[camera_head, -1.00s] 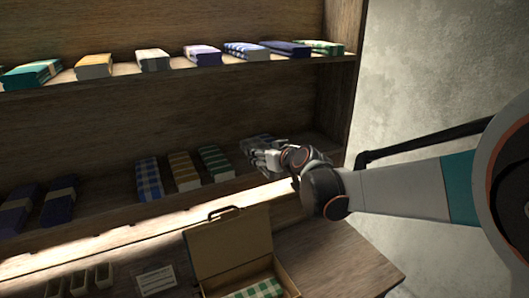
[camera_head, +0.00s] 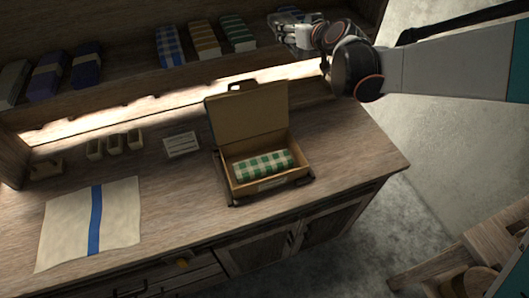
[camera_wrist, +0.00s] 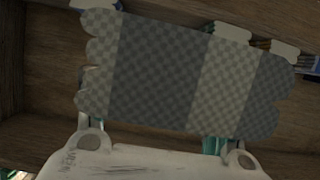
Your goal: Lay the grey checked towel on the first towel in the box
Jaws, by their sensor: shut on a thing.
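The grey checked towel (camera_wrist: 190,75) fills the middle of the wrist view, with lighter and darker grey bands. My gripper (camera_head: 290,30) is shut on it, beside the lower shelf at the top of the head view. In the head view my fingers largely hide the towel. The cardboard box (camera_head: 240,187) stands on the bench top with its lid (camera_head: 250,117) raised at the back. The first towel (camera_head: 263,164), green and white checked, lies inside the box. My gripper is above and behind the box, apart from it.
Several folded towels, including a blue checked one (camera_head: 169,46), lie along the lower shelf (camera_head: 120,83). A cream cloth with a blue stripe (camera_head: 88,225) lies flat at the left of the bench. A small card (camera_head: 182,145) and small wooden holders (camera_head: 115,144) are left of the box. The bench right of the box is clear.

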